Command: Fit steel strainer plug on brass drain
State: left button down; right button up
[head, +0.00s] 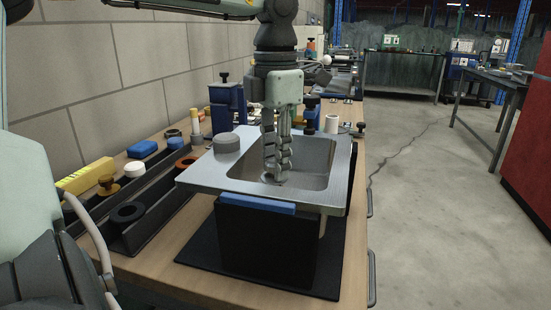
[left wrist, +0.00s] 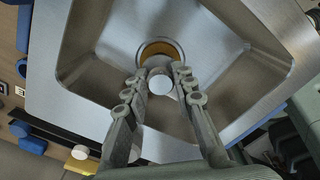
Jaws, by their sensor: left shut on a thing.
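My left gripper (head: 276,180) reaches straight down into the basin of the steel sink (head: 313,157), fingertips close to its floor. In the left wrist view the two fingers (left wrist: 160,76) are shut on the steel strainer plug (left wrist: 160,85), whose round pale knob shows between them. The brass drain (left wrist: 160,47) shows as a golden ring just beyond the fingertips; the plug overlaps its near side. I cannot tell whether the plug touches the drain or is held just above it. In the head view the fingers mostly hide plug and drain. My right gripper is not in view.
A grey round piece (head: 226,143) sits on the sink's left rim. Blue-and-black fixtures (head: 227,105) stand behind. The floor at right is clear.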

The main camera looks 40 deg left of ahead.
pick_arm(q)
jog(key=shift+f+b, duration=1.2)
jog(key=shift+f, duration=0.3)
jog(key=c, duration=1.2)
grip_release()
jog(key=shift+r, duration=0.15)
notch_tip(320, 180, up, 12)
jog(key=shift+f, duration=0.1)
